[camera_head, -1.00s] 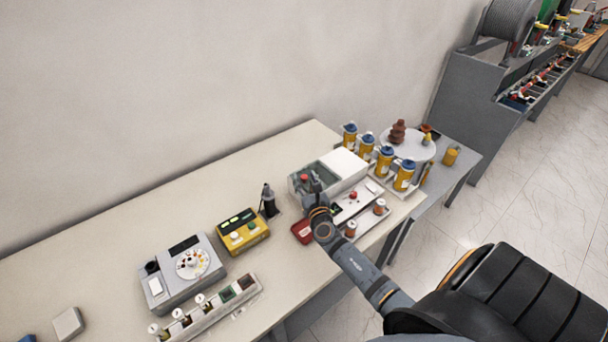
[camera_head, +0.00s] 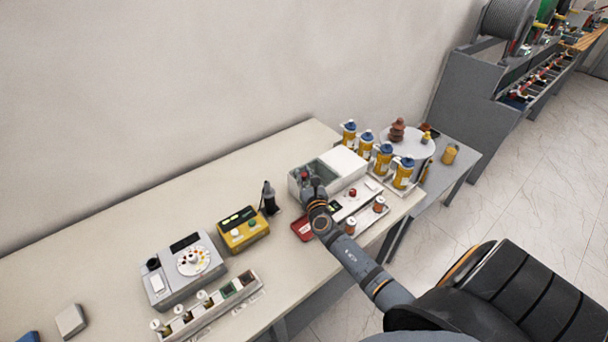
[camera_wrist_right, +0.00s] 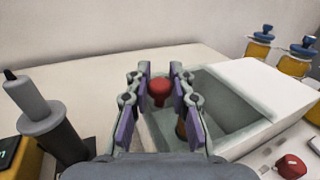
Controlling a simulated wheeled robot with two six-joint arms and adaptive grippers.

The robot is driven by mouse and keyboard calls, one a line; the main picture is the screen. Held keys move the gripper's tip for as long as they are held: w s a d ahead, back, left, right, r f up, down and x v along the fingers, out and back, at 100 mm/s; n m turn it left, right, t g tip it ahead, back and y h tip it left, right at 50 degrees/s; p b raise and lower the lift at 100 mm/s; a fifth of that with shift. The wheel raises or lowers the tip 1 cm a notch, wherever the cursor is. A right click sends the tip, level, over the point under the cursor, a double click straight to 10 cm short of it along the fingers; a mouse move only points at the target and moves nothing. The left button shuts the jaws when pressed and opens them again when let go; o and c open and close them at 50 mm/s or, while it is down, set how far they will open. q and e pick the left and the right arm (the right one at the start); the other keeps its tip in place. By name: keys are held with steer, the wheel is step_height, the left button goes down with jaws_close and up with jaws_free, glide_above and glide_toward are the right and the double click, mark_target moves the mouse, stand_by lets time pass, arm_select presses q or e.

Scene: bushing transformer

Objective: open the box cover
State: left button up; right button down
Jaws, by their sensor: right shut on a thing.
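The box (camera_head: 325,178) is a pale grey case near the right end of the long table, with a white panel (camera_head: 345,161) over its right part. Its left part shows a grey-green inside, also seen in the right wrist view (camera_wrist_right: 235,108). My right gripper (camera_head: 306,180) is at the left part of the box. In the right wrist view its two fingers (camera_wrist_right: 160,92) are shut on a red knob (camera_wrist_right: 159,88). The knob's lower joint to the box or cover is hidden by the gripper. My left gripper is not in view.
A black cylinder (camera_head: 268,198) stands left of the box, beside a yellow device (camera_head: 242,234). Yellow bottles with blue caps (camera_head: 384,160) stand to the right. The table's back left is clear.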

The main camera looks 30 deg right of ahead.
mark_target(331, 167)
steer(key=shift+d, duration=0.3)
steer(key=d+b, duration=0.1)
steer(key=d, duration=0.2)
steer(key=d+b, duration=0.2)
steer(key=d, duration=0.2)
steer(key=w+d+b, duration=0.1)
steer(key=d+b, duration=0.1)
steer(key=d, duration=0.2)
steer(key=shift+f, duration=0.3)
steer(key=shift+d+r, duration=0.1)
steer(key=shift+d, duration=0.15)
steer(key=c, duration=1.6)
jaws_free()
steer(key=o, duration=0.4)
steer(key=shift+s+d+r, duration=0.1)
steer(key=shift+s+r, duration=0.15)
steer(key=shift+o, duration=0.2)
steer(key=shift+w, duration=0.15)
